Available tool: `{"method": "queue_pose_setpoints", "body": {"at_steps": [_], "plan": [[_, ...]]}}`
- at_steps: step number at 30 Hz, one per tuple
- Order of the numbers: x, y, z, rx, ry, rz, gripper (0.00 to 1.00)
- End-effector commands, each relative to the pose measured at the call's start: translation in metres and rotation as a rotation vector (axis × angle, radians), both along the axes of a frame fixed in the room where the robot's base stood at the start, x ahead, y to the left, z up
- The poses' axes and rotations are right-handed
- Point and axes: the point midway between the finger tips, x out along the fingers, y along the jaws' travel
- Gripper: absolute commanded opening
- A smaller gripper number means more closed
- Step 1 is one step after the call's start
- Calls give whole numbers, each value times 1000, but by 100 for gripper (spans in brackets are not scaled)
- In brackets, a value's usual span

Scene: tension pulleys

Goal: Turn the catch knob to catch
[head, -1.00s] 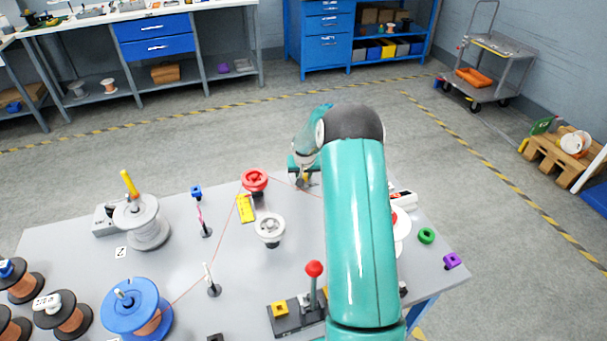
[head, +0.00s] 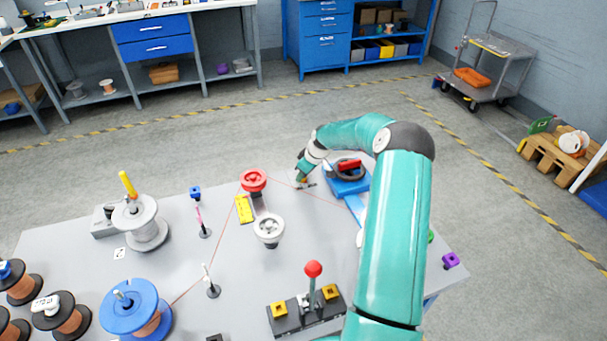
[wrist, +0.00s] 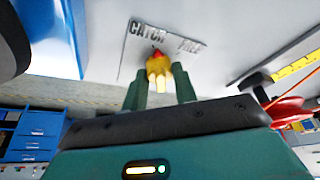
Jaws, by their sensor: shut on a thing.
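The catch knob (wrist: 158,66) is yellow with a small red mark and shows between my fingers in the wrist view. My gripper (wrist: 159,85) is shut on the knob, a green finger on each side. In the head view my gripper (head: 303,183) is low at the table's far edge, hiding most of the knob.
A blue unit (head: 348,186) with a dark handwheel stands right of my gripper. A red pulley (head: 254,180) and a grey pulley (head: 268,230) stand to the left, with a thin red line running toward the gripper. A red-topped lever (head: 313,270) stands nearer.

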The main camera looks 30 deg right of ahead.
Motion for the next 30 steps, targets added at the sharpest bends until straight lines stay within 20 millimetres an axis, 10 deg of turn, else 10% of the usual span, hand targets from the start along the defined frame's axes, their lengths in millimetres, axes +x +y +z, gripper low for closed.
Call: {"method": "queue_pose_setpoints", "body": {"at_steps": [26,27,30], "plan": [[0,-1,0,-1,2,184,5],[0,-1,0,-1,2,184,32],[0,-1,0,-1,2,184,50]]}}
